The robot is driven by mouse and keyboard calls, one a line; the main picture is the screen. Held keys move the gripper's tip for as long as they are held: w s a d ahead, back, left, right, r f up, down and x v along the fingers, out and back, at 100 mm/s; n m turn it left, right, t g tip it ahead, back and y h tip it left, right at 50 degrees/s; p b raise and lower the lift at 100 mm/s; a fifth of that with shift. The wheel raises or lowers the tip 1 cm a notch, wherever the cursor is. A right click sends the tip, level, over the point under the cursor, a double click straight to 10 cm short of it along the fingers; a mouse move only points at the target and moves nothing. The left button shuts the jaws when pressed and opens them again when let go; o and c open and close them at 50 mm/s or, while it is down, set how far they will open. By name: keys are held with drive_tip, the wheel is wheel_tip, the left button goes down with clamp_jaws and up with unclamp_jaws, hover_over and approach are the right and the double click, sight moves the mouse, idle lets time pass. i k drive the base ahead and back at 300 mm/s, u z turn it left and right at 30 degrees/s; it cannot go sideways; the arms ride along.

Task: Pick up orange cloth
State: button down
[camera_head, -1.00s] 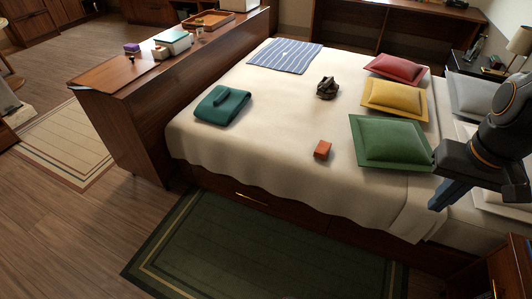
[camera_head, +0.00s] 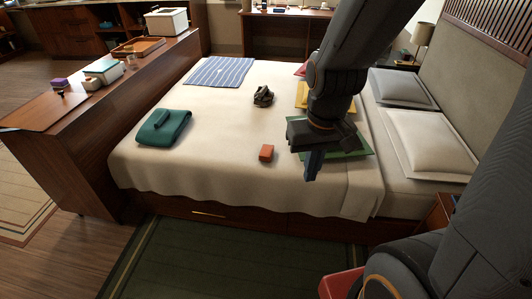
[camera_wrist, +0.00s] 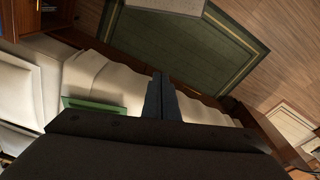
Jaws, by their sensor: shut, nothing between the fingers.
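A small orange block-like item (camera_head: 266,152), which may be the folded orange cloth, lies on the white bedspread (camera_head: 215,165) towards the bed's near edge. My gripper (camera_head: 311,176) is shut and empty, fingers pointing down, to the right of the orange item and apart from it.
A folded teal cloth (camera_head: 163,127), a dark crumpled object (camera_head: 263,96) and a striped blue cloth (camera_head: 219,71) lie on the bed. A long wooden counter (camera_head: 75,125) stands left. The green rug (camera_head: 220,258) in front is clear.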

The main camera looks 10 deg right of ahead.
sight(266, 153)
drive_tip(key=u, duration=0.9)
drive_tip(key=i, duration=1.4)
drive_tip(key=z, duration=0.55)
